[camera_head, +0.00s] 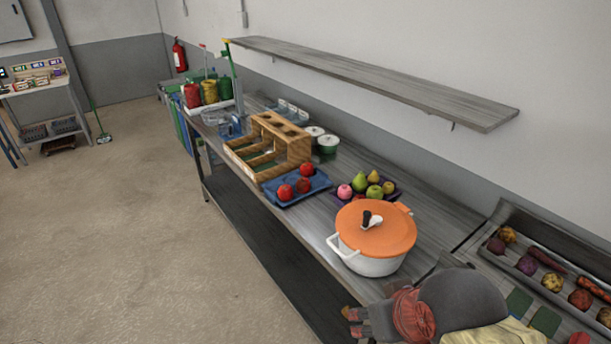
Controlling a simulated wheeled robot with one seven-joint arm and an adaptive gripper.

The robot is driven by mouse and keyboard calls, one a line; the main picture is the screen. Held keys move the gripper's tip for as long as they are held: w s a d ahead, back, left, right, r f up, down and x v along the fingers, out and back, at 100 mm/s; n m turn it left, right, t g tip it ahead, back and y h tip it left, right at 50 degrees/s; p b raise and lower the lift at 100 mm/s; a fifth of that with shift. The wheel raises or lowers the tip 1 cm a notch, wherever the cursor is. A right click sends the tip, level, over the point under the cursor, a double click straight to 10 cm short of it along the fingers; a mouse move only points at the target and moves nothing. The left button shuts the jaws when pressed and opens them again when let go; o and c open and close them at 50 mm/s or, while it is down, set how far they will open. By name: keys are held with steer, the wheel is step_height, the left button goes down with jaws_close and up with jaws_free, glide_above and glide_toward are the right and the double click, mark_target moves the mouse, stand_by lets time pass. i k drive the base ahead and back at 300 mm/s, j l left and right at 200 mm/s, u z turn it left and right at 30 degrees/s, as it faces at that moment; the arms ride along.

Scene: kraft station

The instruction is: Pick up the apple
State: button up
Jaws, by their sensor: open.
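Three red, round, apple-like fruits sit in a blue tray (318,184) on the metal counter: one at the back (307,170), one in the middle (303,185) and one at the front left (285,192). I cannot tell which one the task means. A pink, round fruit (344,191) lies with green pears in a dark purple tray to the right. My gripper (352,322) is at the bottom edge, in front of the white pot, open and apart from the fruits. Its fingers are small and partly unclear.
A white pot with an orange lid (383,228) stands between my gripper and the trays. A wooden crate (292,141) is behind the blue tray. A long shelf (380,80) overhangs the counter. Produce bins (525,262) are at the right. The floor (130,230) at left is clear.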

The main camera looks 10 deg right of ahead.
mark_target(303, 185)
steer(key=i+j+z, duration=0.45)
steer(key=i+j, duration=1.3)
steer(key=i, duration=0.15)
